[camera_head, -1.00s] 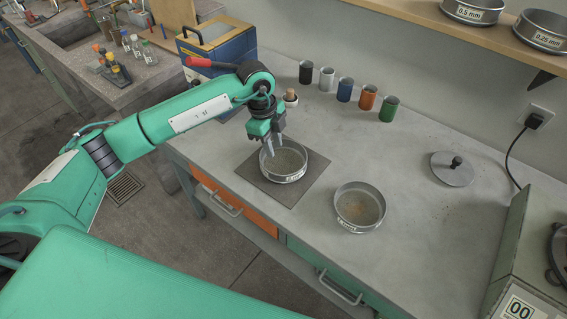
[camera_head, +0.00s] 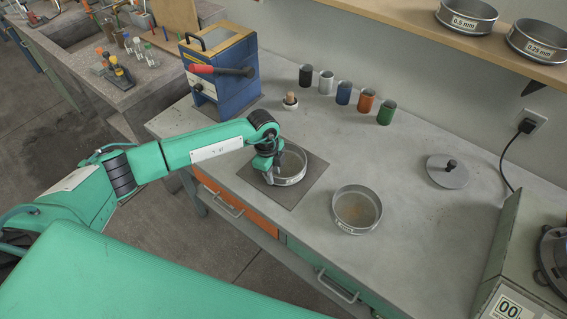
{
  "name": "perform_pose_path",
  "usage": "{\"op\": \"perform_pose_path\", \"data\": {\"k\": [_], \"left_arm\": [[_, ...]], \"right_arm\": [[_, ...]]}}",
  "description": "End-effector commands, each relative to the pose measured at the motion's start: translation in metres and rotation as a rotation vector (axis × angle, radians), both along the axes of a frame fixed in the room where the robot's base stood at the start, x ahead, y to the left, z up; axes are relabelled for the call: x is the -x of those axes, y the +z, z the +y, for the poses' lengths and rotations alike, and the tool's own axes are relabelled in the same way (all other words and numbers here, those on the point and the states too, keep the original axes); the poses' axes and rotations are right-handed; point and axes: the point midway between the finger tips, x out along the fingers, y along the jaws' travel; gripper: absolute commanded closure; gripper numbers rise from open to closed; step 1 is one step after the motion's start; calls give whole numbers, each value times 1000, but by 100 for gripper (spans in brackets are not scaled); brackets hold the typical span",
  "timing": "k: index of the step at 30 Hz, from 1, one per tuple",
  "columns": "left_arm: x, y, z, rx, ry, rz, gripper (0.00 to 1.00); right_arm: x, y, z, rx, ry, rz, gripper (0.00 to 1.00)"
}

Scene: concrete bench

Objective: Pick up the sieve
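A round metal sieve (camera_head: 293,178) with a label on its front wall sits on a dark square mat (camera_head: 311,181) on the bench. My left gripper (camera_head: 269,179) points down at the sieve's left rim, touching or very near it. Its fingertips are small and partly hidden by the gripper body, so I cannot see whether they grip the rim. A second sieve (camera_head: 343,219) with brownish grains inside stands on bare bench to the right. My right gripper is out of view.
A blue box device (camera_head: 236,84) with a red handle stands behind my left arm. Several coloured canisters (camera_head: 343,91) line the wall. A round lid (camera_head: 447,171) lies at the right, near a grey-green machine (camera_head: 521,250). The bench between is clear.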

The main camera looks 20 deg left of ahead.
Motion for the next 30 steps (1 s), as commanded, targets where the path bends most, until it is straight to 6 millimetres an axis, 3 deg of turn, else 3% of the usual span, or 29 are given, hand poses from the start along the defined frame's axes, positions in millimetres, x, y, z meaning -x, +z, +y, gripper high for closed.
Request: {"op": "perform_pose_path", "data": {"k": [4, 11, 16, 30], "left_arm": [[0, -13, -2, 0, 1, 0, 71], [0, -16, -2, 0, -1, -2, 71], [0, -16, -2, 0, -1, -1, 100], [-1, -11, -3, 1, -1, -3, 100]], "right_arm": [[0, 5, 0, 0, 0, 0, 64], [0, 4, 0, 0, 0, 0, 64], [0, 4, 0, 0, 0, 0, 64], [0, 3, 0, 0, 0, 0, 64]]}}
